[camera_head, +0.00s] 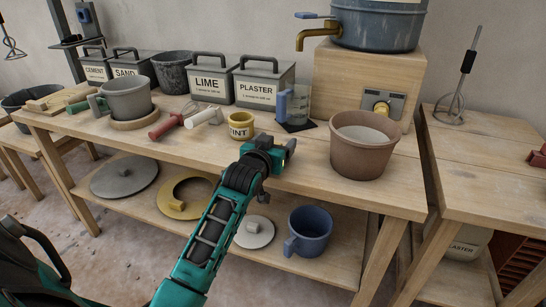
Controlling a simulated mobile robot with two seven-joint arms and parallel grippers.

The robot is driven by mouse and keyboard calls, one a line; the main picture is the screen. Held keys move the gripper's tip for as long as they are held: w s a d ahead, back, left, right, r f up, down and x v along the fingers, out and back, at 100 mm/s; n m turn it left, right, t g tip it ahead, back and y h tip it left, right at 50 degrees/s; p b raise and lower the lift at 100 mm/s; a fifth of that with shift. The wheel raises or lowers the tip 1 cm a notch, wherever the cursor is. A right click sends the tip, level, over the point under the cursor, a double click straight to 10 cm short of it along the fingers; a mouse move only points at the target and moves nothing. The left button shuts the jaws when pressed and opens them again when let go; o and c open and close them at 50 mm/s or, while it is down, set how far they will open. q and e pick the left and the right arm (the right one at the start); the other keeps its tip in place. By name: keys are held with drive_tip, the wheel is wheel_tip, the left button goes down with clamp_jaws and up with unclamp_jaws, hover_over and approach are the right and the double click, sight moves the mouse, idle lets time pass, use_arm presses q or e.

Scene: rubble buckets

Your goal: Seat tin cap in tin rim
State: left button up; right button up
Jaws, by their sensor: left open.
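A small yellow tin (240,127) labelled TINT stands near the front edge of the bench top. Its round rim faces up; whether a cap sits in it is too small to tell. I cannot make out a separate tin cap for sure. My left gripper (277,162) is open at the bench's front edge, just right of and nearer than the tin. Its fingers are small and dark here, and I see nothing held. My right gripper is out of view.
A terracotta pot (362,146) stands right of my gripper. A glass jug (296,105), the LIME bin (207,86) and the PLASTER bin (262,90) stand behind. A red-handled tool (166,126) lies left of the tin. A blue mug (309,232) stands on the lower shelf.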

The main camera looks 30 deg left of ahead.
use_arm(q)
drive_tip(key=c, duration=1)
drive_tip(key=shift+r, duration=0.15)
drive_tip(key=shift+c, duration=0.2)
wheel_tip(320, 180, up, 20)
drive_tip(key=p, duration=0.6)
drive_tip(key=shift+p, duration=0.4)
